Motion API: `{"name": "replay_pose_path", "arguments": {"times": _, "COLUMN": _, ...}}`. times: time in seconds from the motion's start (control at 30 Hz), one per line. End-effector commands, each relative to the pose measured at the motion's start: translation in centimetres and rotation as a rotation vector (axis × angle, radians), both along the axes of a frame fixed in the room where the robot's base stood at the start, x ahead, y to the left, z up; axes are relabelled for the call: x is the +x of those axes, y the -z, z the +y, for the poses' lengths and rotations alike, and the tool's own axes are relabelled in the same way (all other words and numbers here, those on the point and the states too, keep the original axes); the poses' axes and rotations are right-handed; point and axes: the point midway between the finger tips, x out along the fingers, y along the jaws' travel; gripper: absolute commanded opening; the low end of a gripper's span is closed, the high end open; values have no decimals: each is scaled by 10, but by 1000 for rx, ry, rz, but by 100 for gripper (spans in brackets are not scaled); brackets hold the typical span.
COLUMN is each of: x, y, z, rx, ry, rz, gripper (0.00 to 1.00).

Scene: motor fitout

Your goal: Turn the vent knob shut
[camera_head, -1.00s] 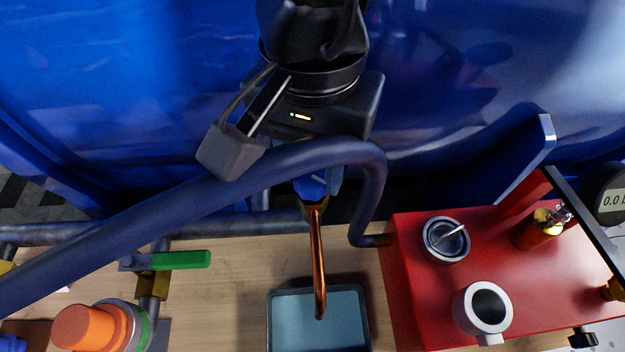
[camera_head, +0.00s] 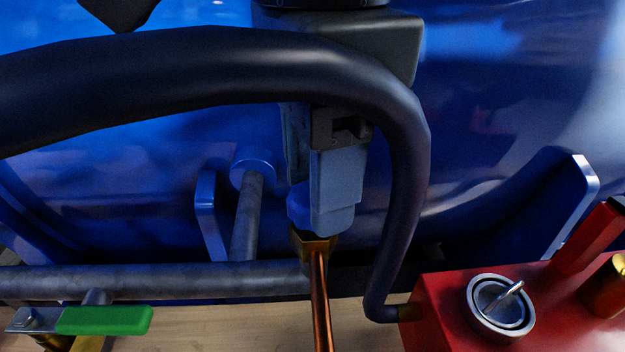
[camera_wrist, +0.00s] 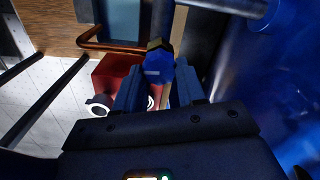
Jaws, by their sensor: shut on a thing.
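The vent knob (camera_head: 298,207) is a small blue knob on a brass fitting (camera_head: 313,244) with a copper tube (camera_head: 321,300) running down from it. My gripper (camera_head: 322,208) is shut on the knob from above, its near grey finger covering most of it in the head view. In the wrist view the blue knob (camera_wrist: 158,68) sits between the two fingers of my gripper (camera_wrist: 160,80), with the brass fitting (camera_wrist: 159,45) just beyond. A mark on the knob that shows how far it is turned cannot be made out.
A thick dark hose (camera_head: 400,150) arches in front of my gripper and ends at the red box (camera_head: 440,310). A green-handled valve (camera_head: 105,320) is at lower left, below a grey pipe (camera_head: 150,280). A large blue tank (camera_head: 500,110) fills the background.

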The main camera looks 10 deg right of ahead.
Motion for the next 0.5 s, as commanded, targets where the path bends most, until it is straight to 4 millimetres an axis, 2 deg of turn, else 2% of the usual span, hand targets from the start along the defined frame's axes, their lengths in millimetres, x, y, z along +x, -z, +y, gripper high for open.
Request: {"name": "replay_pose_path", "arguments": {"times": 0.5, "x": 0, "y": 0, "z": 0, "rx": -1, "ry": 106, "rz": 1, "gripper": 9}}
